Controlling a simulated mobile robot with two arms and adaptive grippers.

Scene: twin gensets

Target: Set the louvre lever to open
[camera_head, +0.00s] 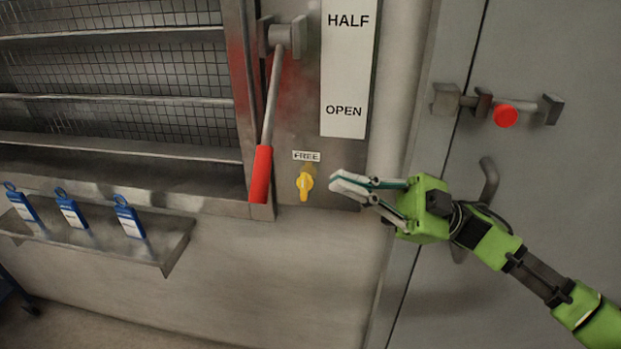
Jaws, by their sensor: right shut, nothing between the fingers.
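The louvre lever (270,110) hangs from a pivot block at the upper middle. Its grey shaft points down and slightly left, and its red grip (261,175) is at the lower end. A label plate (349,75) right of the lever reads HALF above OPEN. A yellow knob (304,184) sits below a small FREE label (306,156), right of the red grip. My right gripper (338,185) is shut and empty, a little right of the yellow knob in the picture. It appears apart from the lever. My left gripper is not in view.
The louvre slats (115,75) with mesh fill the left. A metal tray (160,255) below them holds several blue tags (71,211). A grey door (550,55) with a latch bar, red knob (506,116) and handle (489,182) stands at right, partly behind my arm.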

